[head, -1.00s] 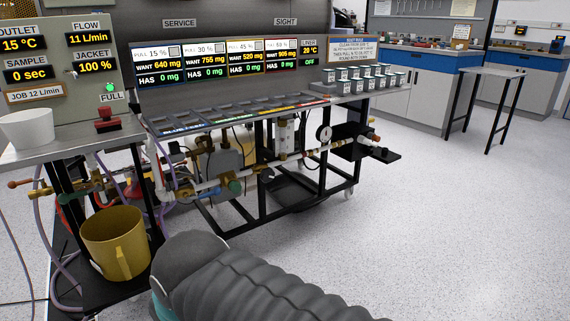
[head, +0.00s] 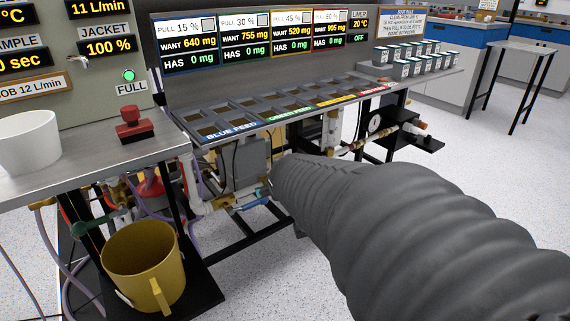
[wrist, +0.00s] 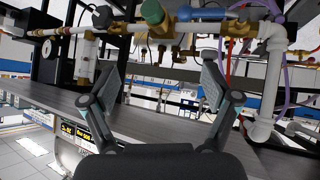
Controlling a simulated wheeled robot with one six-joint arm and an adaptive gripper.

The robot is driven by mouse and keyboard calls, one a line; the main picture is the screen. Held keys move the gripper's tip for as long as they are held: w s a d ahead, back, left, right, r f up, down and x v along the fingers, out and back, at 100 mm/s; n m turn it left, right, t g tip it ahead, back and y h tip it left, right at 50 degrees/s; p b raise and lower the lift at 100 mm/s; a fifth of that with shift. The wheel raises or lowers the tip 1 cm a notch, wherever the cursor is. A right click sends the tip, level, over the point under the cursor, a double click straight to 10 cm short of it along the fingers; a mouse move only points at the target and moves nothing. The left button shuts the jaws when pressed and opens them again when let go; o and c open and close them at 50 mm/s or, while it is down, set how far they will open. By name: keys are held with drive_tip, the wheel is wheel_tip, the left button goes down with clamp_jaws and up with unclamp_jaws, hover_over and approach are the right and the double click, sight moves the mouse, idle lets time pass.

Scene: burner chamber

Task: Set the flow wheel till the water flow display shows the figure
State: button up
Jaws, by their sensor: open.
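The flow display (head: 97,7) at the top left reads 11 L/min, partly cut off by the frame's top. A job plate (head: 35,88) below reads 12 L/min. I cannot tell for sure which part is the flow wheel. A green handle (head: 88,228) sits on the pipes under the left bench. In the wrist view a green round part (wrist: 152,12) sits by brass fittings at the top. My gripper (wrist: 161,76) is open and empty, its fingers spread apart below that part in the picture. In the head view my arm's ribbed sleeve hides the gripper.
A yellow jug (head: 140,268) stands on a low black shelf. A white bowl (head: 28,142) and a red button (head: 135,123) are on the left bench. Pipes and black frame bars crowd the space under the feed bench.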

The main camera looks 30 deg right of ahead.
drive_tip(key=w+d+f+t, duration=0.2)
drive_tip(key=w+d, duration=0.2)
drive_tip(key=d, duration=0.4)
drive_tip(key=w+d+f+t, duration=0.2)
drive_tip(key=w+d+f, duration=0.15)
drive_tip(key=d, duration=0.35)
drive_tip(key=s+d+f+t+y+p, duration=0.2)
drive_tip(key=s+d+f+t+y, duration=0.3)
drive_tip(key=s+d+f, duration=0.25)
drive_tip(key=w, duration=1.4)
drive_tip(key=shift+w+a+f+p, duration=0.15)
drive_tip(key=shift+a+f+p, duration=0.2)
drive_tip(key=shift+f+p, duration=0.05)
drive_tip(key=c, duration=1.2)
drive_tip(key=shift+o, duration=0.2)
